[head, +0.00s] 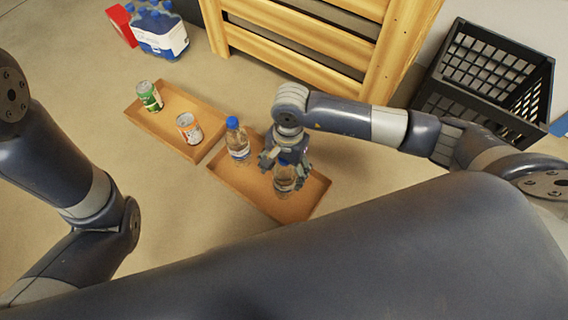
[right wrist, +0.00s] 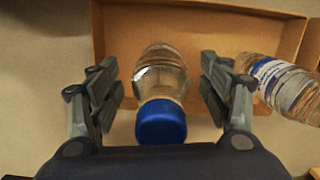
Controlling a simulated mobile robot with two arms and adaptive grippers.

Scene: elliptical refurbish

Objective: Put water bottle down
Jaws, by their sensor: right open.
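A clear water bottle with a blue cap (right wrist: 160,120) stands upright in the right cardboard tray, between the open fingers of my right gripper (right wrist: 162,90). Gaps show on both sides of it in the right wrist view. In the head view my right gripper (head: 284,158) is over this bottle (head: 284,184) and hides its upper part. A second water bottle (head: 238,143) with a blue cap stands in the same tray (head: 262,200), to the left; it also shows at the right of the right wrist view (right wrist: 283,85). My left gripper is out of view.
A second cardboard tray (head: 160,131) holds a green can (head: 150,97) and an orange-white can (head: 189,129). A bottle pack (head: 160,33) and a red box (head: 121,24) lie at the top left. A wooden pallet (head: 300,30) and black crates (head: 487,75) stand behind.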

